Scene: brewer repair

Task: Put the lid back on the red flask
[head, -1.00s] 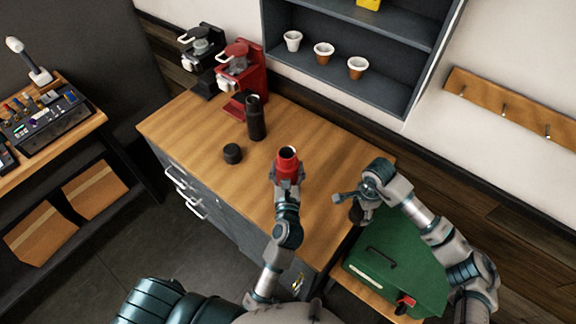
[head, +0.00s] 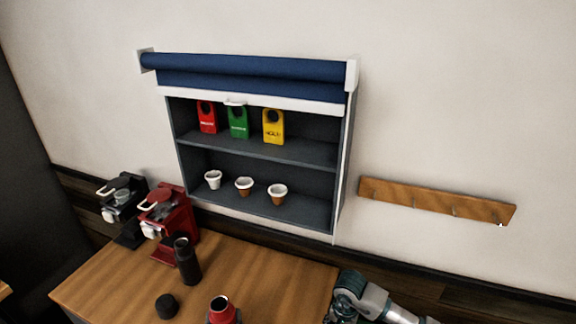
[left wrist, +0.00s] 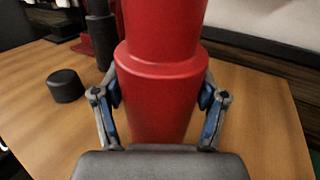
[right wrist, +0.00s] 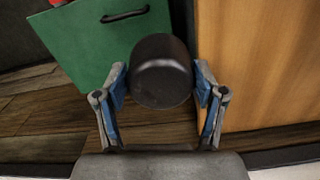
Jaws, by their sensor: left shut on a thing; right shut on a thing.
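The red flask (head: 222,311) shows at the bottom edge of the head view, its open mouth facing up. In the left wrist view my left gripper (left wrist: 161,92) is shut around the red flask (left wrist: 160,45), a finger on each side. In the right wrist view my right gripper (right wrist: 160,88) is shut on a dark round lid (right wrist: 160,70), held beside the counter's edge. My right arm shows at the bottom of the head view; the lid is out of sight there.
A black flask (head: 187,262) and another black lid (head: 166,306) stand on the wooden counter (head: 110,285). Red (head: 170,215) and black (head: 122,205) brewers stand behind. A green box (right wrist: 120,45) is near my right gripper.

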